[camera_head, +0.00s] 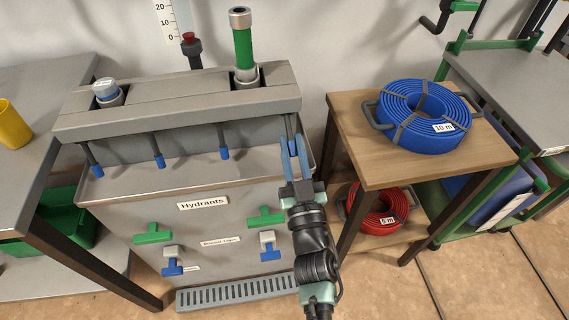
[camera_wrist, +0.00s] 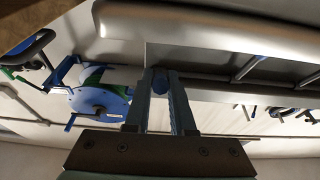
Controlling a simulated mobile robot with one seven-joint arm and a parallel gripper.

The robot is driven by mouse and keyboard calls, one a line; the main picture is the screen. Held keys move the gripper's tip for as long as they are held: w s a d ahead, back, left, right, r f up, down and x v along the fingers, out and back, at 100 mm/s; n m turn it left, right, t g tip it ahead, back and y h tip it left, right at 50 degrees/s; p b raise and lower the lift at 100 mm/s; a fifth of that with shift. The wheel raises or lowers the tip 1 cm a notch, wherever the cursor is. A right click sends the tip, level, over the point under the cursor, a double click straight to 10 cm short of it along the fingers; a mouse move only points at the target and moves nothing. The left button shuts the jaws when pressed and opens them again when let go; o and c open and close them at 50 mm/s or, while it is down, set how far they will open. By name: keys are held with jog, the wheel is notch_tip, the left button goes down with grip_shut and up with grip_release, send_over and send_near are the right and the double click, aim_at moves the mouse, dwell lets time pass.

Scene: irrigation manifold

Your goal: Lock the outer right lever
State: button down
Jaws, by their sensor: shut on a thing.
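The outer right lever (camera_head: 290,124) is a thin grey rod with a blue tip, at the right end of the row under the manifold's grey top beam (camera_head: 185,108). My gripper (camera_head: 293,146) reaches up to it from below, its two fingers on either side of the tip. In the wrist view the blue tip (camera_wrist: 161,84) sits between the ends of my gripper's fingers (camera_wrist: 160,90), which are shut on it. The fingers partly hide the lever. The other levers, such as the one next to it (camera_head: 223,154), hang down with blue tips.
Below are green handles (camera_head: 265,217), blue taps (camera_head: 271,254) and a grey grate (camera_head: 238,290). A wooden shelf stand (camera_head: 350,125) with a blue hose coil (camera_head: 424,115) and a red coil (camera_head: 376,214) stands close on the right. A grey table (camera_head: 35,110) is on the left.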

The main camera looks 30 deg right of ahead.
jog(key=shift+w+d+f+t+h+b, duration=0.15)
jog(key=shift+f+t+b, duration=0.2)
jog(key=shift+b, duration=0.95)
jog(key=shift+w+a+f+t+h+b, duration=0.1)
jog(key=shift+f+t+b, duration=0.25)
jog(key=shift+b, duration=0.95)
jog(key=shift+w+d+f+t+h+b, duration=0.15)
jog(key=shift+f+t+b, duration=0.2)
jog(key=shift+b, duration=1.45)
jog(key=shift+w+r+t+b, duration=0.15)
jog(key=shift+t+b, duration=0.3)
jog(key=shift+b, duration=0.6)
jog(key=c, duration=0.8)
grip_release()
jog(key=shift+o, duration=0.2)
jog(key=p+v, duration=0.1)
jog(key=v, duration=1.2)
jog(key=shift+p, duration=0.4)
jog(key=shift+w, duration=0.15)
